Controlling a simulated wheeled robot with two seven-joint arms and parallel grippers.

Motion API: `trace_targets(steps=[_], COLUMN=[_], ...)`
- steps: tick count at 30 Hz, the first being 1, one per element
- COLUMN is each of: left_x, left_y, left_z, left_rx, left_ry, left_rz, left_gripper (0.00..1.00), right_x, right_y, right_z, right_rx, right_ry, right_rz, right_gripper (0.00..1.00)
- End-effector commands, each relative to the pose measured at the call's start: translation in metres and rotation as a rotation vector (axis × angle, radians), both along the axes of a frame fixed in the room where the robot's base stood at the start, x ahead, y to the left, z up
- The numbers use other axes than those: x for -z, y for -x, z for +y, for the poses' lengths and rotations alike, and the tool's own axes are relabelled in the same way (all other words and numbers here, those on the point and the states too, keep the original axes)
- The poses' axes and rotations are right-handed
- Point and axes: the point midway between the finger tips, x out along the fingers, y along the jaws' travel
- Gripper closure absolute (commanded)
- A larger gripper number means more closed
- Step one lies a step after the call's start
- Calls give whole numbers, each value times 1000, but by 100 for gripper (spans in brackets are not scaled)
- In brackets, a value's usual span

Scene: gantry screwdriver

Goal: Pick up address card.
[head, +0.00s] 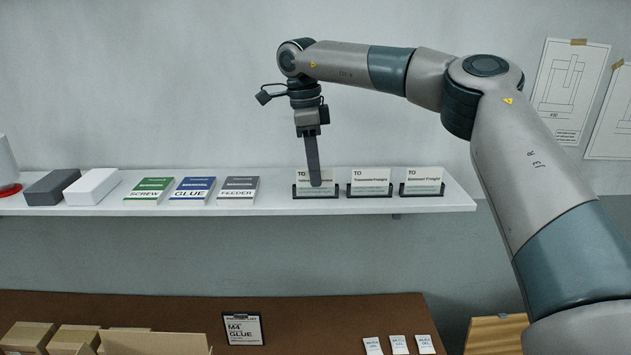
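Three white address cards headed "TO" stand in dark holders at the right part of the wall shelf: a left one (301,182), a middle one (370,178) and a right one (423,178). My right gripper (316,183) points down in front of or at the left card, and its finger covers part of the card's print. I see the fingers edge-on as one dark strip, so their gap is hidden. I cannot tell whether they touch the card. My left gripper is out of view.
The white shelf (270,208) also bears green, blue and grey boxes (193,189), a dark block (52,187) and a white block (92,187). Below, a brown table (320,310) holds cartons (155,343), an "M4 GLUE" sign (242,328) and small white labels (398,345).

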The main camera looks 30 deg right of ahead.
Motion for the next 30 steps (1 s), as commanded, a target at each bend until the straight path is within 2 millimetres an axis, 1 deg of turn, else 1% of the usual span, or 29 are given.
trace_targets(steps=[14, 30], left_x=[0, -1], left_y=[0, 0], left_z=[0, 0], left_rx=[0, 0], left_ry=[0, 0], left_rz=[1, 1], left_gripper=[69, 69], right_x=[0, 5], right_y=[0, 0], right_z=[0, 0], right_rx=[0, 1], right_ry=[0, 0], right_rz=[0, 0], right_gripper=[75, 75])
